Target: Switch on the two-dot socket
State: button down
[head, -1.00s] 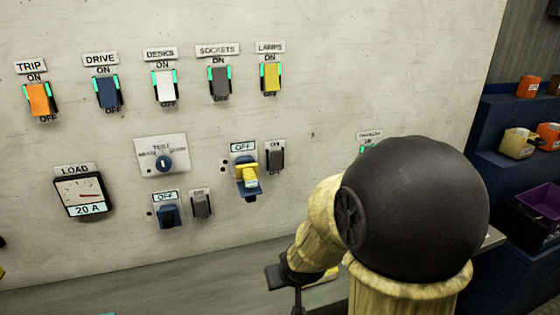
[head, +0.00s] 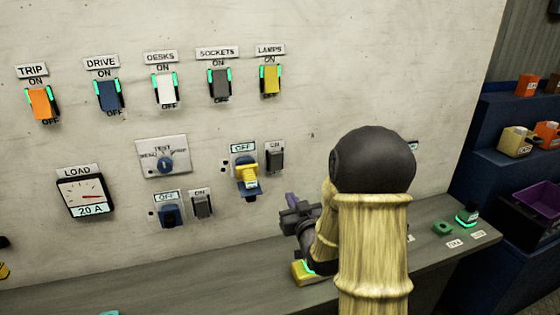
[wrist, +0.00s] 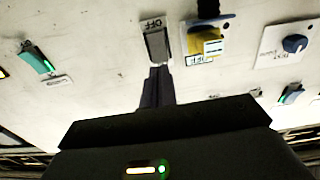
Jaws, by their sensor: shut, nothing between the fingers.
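The upper socket (head: 247,180) holds a yellow plug, with an OFF plate above it. Its grey rocker switch (head: 275,160) stands to its right. The lower socket (head: 170,215) is blue, also under an OFF plate, with a grey switch (head: 202,205) beside it. The marking dots are too small to count surely. My gripper (head: 292,198) is shut and empty, in front of the panel below the upper switch. In the wrist view, which is upside down, my fingertips (wrist: 158,72) overlap one end of the grey switch (wrist: 158,45), beside the yellow plug (wrist: 207,44). Contact cannot be told.
Above are the TRIP, DRIVE, DESKS, SOCKETS and LAMPS switches (head: 220,85). A TEST knob (head: 165,165) and a LOAD meter (head: 86,193) sit to the left. A grey ledge (head: 180,284) runs below the panel. Blue shelves with bins (head: 515,140) stand at the right.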

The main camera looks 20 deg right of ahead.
aim_at(277, 156)
jog(key=shift+d+r+t, duration=0.25)
jog(key=shift+r+t, duration=0.2)
jog(key=shift+r, duration=0.05)
jog(key=shift+d+r+t, duration=0.25)
jog(key=shift+r+t, duration=0.2)
jog(key=shift+w+r, duration=0.1)
jog(key=shift+w, duration=0.05)
jog(key=w+p, duration=0.2)
jog(key=w, duration=0.2)
jog(key=w+r+p, duration=0.1)
jog(key=w+p, duration=0.1)
jog(key=w, duration=0.2)
jog(key=w+r+p, duration=0.1)
jog(key=w+p, duration=0.2)
jog(key=w, duration=0.2)
jog(key=shift+w, duration=0.3)
